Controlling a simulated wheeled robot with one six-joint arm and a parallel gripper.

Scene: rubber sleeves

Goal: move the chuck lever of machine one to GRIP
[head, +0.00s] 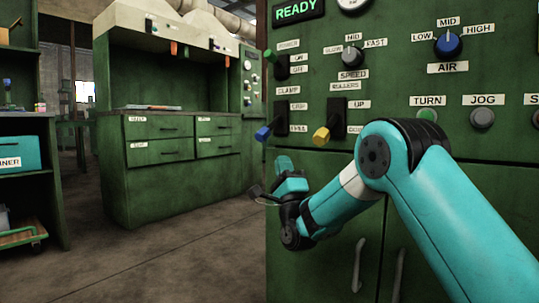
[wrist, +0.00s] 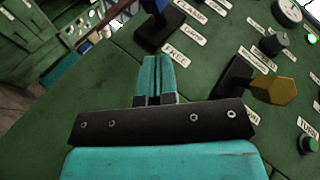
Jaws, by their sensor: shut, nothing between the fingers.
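A lever with a blue knob (head: 263,132) sticks out from a black slotted plate on the left of the green machine panel. The label above it seems to read CLAMP, with GRIP at the upper end and FREE at the lower end. The knob is low, by FREE. In the wrist view part of the blue lever (wrist: 153,6) shows at the top edge, its end cut off. My gripper (head: 284,162) is just below the lever plates, shut and empty. In the wrist view its fingertips (wrist: 158,62) are together, below the FREE label and apart from the lever.
A lever with a yellow knob (head: 321,135), under the ROLLERS label, stands close to the right of the blue one. Dials and TURN and JOG buttons (head: 482,118) are further right. A green cabinet (head: 165,175) stands at left, with open floor before it.

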